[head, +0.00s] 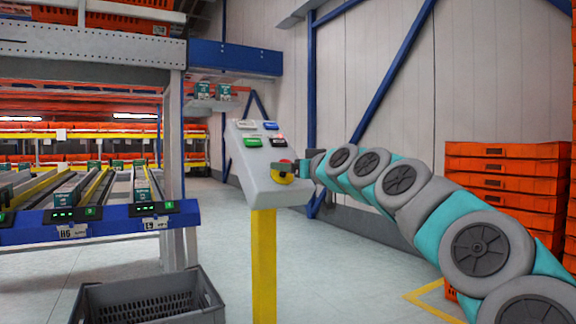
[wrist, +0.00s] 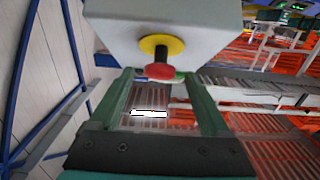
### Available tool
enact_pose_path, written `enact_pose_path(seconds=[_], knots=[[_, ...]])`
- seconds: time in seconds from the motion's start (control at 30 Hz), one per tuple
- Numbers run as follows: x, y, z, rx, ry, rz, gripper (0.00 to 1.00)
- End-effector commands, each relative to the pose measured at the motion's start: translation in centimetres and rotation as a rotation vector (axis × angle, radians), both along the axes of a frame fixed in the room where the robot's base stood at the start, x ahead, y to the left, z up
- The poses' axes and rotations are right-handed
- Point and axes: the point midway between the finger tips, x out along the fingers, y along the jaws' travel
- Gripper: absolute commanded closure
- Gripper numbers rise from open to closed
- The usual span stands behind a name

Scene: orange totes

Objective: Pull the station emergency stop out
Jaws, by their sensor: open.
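The emergency stop is a red button on a yellow round base, low on the sloped face of a grey control box (head: 262,155) on a yellow post (head: 263,262). In the head view my gripper (head: 293,168) is at the button from the right and partly covers it. In the wrist view the red emergency stop button (wrist: 160,71) points toward me, near the tips of my gripper (wrist: 160,78). The two green fingers are apart, one on each side of the button, with visible gaps. The grey box also fills the top of the wrist view (wrist: 205,22).
The box also carries a green button (head: 252,142) and several others. A dark grey crate (head: 150,300) sits on the floor left of the post. A blue-edged flow rack (head: 90,225) stands at left. Orange totes (head: 500,180) are stacked at right, behind my arm.

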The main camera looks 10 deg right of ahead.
Motion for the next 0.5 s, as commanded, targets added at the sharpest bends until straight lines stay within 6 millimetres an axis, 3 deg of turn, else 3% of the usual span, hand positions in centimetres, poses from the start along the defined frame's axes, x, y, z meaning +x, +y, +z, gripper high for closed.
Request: enact_pose_path(seconds=[0.3,0.5], knots=[[-3.9,-1.4,0.2,0.002,-0.003,-0.001,0.19],[-4.9,-1.7,0.3,0.003,-0.005,-0.002,0.19]])
